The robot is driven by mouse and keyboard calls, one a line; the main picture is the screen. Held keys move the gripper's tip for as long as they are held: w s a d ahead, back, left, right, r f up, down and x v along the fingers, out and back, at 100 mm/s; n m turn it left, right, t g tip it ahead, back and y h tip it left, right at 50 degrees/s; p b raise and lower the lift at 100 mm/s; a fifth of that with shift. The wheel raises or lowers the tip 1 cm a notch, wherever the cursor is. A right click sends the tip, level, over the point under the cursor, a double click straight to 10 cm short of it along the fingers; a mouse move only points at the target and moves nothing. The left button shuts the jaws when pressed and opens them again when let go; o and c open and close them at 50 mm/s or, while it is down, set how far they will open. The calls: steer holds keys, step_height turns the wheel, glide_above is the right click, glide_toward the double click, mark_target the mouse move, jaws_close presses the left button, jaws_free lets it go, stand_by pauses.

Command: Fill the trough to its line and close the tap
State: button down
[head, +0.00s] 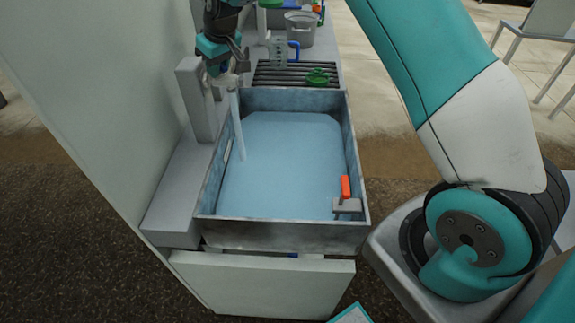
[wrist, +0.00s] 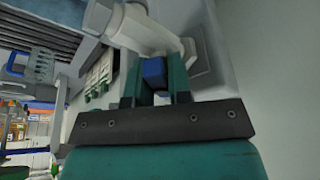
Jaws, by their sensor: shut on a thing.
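The trough (head: 284,232) is a grey metal basin holding a wide sheet of pale blue water (head: 285,165). A pale stream of water (head: 237,125) falls into it at the left from the tap, so the tap is running. A pale strip (head: 228,152) shows on the left inner wall; I cannot tell whether the water reaches a line. My gripper (head: 216,72) is at the tap, above the trough's back left corner. In the wrist view my gripper (wrist: 154,82) is shut on the blue tap handle (wrist: 153,72), beside the tap's pale body (wrist: 148,32).
An orange piece (head: 346,187) on a grey bracket sits at the trough's front right. Behind the trough are a slatted rack (head: 270,74) with a green item (head: 317,76), a blue-handled jug (head: 277,52) and a grey bucket (head: 301,28). A pale wall (head: 100,100) stands close at the left.

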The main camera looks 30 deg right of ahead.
steer(key=shift+r, duration=0.1)
steer(key=m+h, duration=0.1)
steer(key=m, duration=0.1)
steer(key=shift+m, duration=0.3)
steer(key=m+p, duration=0.1)
steer(key=m, duration=0.1)
steer(key=shift+m+h, duration=0.3)
steer(key=shift+h, duration=0.1)
steer(key=shift+m, duration=0.3)
steer(key=shift+s+f, duration=0.1)
steer(key=shift+f, duration=0.15)
stand_by(5.6)
steer(key=m+h+p, duration=0.1)
steer(key=m, duration=0.2)
steer(key=shift+r+m, duration=0.1)
steer(key=shift+m, duration=0.2)
steer(key=shift+m+g+h, duration=0.4)
steer(key=shift+m+h, duration=0.2)
steer(key=shift+m, duration=0.6)
